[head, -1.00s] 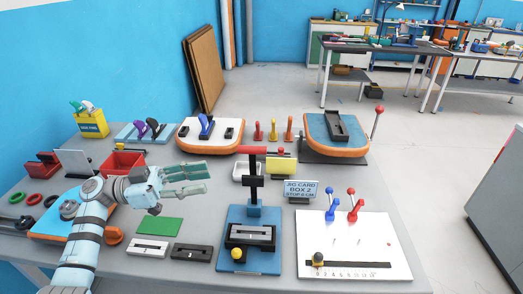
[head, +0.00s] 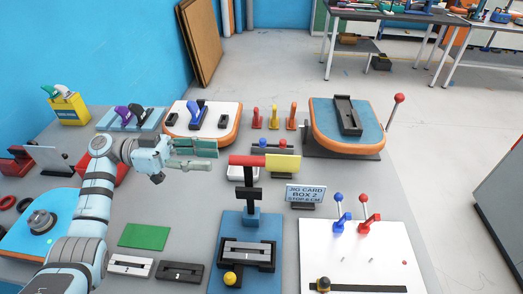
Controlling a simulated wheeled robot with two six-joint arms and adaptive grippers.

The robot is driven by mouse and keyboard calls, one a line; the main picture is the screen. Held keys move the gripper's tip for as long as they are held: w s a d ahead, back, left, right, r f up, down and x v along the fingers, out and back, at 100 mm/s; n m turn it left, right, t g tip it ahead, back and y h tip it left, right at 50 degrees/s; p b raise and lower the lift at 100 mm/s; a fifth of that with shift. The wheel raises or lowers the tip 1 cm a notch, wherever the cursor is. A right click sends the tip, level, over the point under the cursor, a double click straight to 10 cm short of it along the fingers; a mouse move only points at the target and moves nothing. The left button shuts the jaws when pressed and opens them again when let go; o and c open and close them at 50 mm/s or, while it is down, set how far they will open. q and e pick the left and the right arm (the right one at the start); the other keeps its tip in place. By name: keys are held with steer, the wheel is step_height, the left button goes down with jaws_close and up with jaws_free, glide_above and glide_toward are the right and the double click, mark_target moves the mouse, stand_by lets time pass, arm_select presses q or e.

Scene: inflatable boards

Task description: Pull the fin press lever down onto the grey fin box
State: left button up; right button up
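The fin press has a blue base (head: 225,278) and an upright column (head: 250,218) at the table's middle front. Its lever shows a red handle (head: 246,160) at the top, raised high above the base. The grey fin box (head: 236,246), with a long slot, lies in a black holder on the base, below the lever. My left gripper (head: 212,155) is open and empty, its two fingers pointing right. Its fingertips are just left of the red handle's end in the picture, with a small gap. My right gripper is not in view.
A yellow panel (head: 284,164) shows beside the handle; I cannot tell whether it touches. A jig card (head: 305,194) and a white board with blue and red levers (head: 350,250) stand right. A green mat (head: 144,236) and two slotted boxes (head: 131,265) lie left of the press.

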mark_target(229, 160)
arm_select(q)
steer(key=d, duration=0.2)
steer(key=s+d, duration=0.1)
steer(key=d, duration=0.1)
steer(key=s+d+r+p, duration=0.1)
steer(key=d, duration=0.1)
steer(key=shift+d+r, duration=0.1)
steer(key=shift+d, duration=0.05)
steer(key=d, duration=0.3)
steer(key=w+d, duration=0.1)
steer(key=d, duration=0.1)
steer(key=shift+f, duration=0.3)
steer(key=shift+d, duration=0.5)
steer(key=shift+s, duration=0.2)
steer(key=shift+c, duration=0.3)
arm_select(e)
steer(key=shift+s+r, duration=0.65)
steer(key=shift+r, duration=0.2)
arm_select(q)
steer(key=shift+w, duration=0.1)
jaws_close()
